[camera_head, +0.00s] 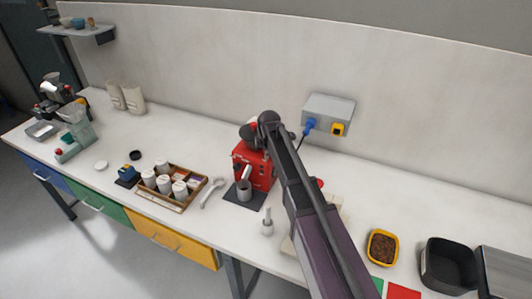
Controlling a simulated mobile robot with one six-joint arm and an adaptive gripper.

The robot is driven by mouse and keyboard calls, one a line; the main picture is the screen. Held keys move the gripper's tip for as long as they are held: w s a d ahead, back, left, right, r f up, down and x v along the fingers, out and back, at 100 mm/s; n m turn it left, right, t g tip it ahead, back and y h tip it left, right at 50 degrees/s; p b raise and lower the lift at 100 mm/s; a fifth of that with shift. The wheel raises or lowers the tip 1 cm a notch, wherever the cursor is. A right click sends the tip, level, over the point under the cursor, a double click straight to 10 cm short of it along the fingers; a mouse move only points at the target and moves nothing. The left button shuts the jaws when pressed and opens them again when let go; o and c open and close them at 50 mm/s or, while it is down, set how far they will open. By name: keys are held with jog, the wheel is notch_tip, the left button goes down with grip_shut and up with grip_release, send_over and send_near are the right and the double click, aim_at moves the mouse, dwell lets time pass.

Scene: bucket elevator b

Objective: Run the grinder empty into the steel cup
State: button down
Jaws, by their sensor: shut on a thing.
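The red grinder (252,163) stands on a dark mat (239,198) on the white worktop. Its right side is partly hidden behind my arm. The steel cup (244,192) stands upright on the mat at the grinder's front, below a pale spout-like part. I cannot see into the cup. My arm rises from the bottom of the picture and ends over the top of the grinder. Dark rounded parts show there, but I cannot make out any gripper fingers or what they hold.
A wooden tray (180,206) of white canisters and a grey wrench-like tool (212,192) lie left of the grinder. A small pale-handled tool (267,222) stands in front. A yellow bowl of brown contents (371,247) and a black bin (448,268) are right. A socket box (328,108) is on the wall.

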jog(key=shift+w+d+r+g+y+p, duration=0.1)
jog(key=shift+w+g+y+p, duration=0.3)
jog(key=shift+g, duration=0.6)
jog(key=shift+w+d+g+y, duration=0.1)
jog(key=shift+w+g+y, duration=0.3)
jog(key=shift+g, duration=0.6)
jog(key=shift+s+d+g+b, duration=0.1)
jog(key=shift+g+b, duration=0.3)
jog(key=shift+g, duration=0.1)
jog(key=c, duration=0.7)
grip_release()
jog(key=shift+s+t, duration=0.15)
jog(key=shift+t, duration=0.25)
